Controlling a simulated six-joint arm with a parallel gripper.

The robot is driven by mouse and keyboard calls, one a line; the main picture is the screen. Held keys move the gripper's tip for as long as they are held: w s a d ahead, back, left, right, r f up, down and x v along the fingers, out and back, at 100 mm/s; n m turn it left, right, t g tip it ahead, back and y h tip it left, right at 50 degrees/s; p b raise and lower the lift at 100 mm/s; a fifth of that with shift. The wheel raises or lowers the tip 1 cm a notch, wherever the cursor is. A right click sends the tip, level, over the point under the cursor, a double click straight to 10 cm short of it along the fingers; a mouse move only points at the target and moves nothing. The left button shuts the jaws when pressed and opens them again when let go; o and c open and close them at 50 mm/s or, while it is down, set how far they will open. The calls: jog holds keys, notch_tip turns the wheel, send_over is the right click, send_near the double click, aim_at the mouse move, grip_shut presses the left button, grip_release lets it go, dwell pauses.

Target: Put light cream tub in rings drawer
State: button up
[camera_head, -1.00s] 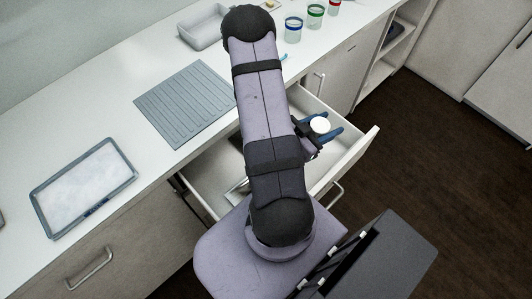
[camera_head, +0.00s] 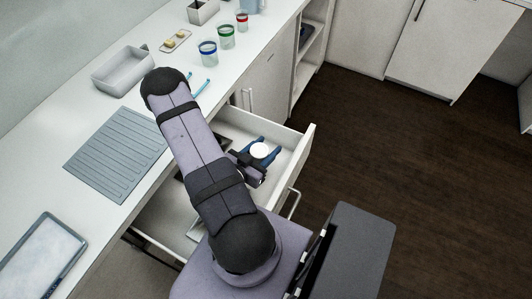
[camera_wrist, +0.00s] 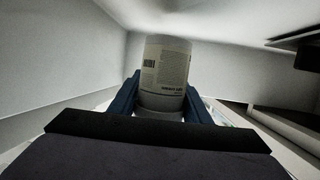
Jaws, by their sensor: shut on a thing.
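The light cream tub (camera_head: 260,149) shows its round white top in the head view, between the blue fingers of my gripper (camera_head: 262,153). In the wrist view the tub (camera_wrist: 165,70) is upright, with a printed label and barcode, and my gripper (camera_wrist: 163,98) is shut on it from both sides. The open drawer (camera_head: 291,160) is pulled out from the counter, and the tub and gripper are over or inside its far part. Whether the tub touches the drawer floor cannot be told. My arm hides the drawer's middle.
On the counter stand a grey ribbed mat (camera_head: 115,152), an empty grey bin (camera_head: 124,70), a tray of white material (camera_head: 42,258) and jars with blue (camera_head: 208,54), green (camera_head: 226,38) and red (camera_head: 242,22) bands. A dark flat item lies partly hidden in the drawer.

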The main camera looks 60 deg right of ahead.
jog(key=shift+f, duration=1.7)
jog(key=shift+f, duration=0.15)
jog(key=o, duration=1.1)
jog(key=shift+a+r, duration=0.1)
jog(key=shift+r, duration=0.1)
jog(key=shift+w+a, duration=0.15)
jog(key=shift+a, duration=0.4)
jog(key=b+v, duration=0.1)
jog(key=v, duration=0.8)
jog(key=shift+r, duration=0.1)
jog(key=shift+b+v, duration=0.35)
jog(key=shift+v, duration=0.5)
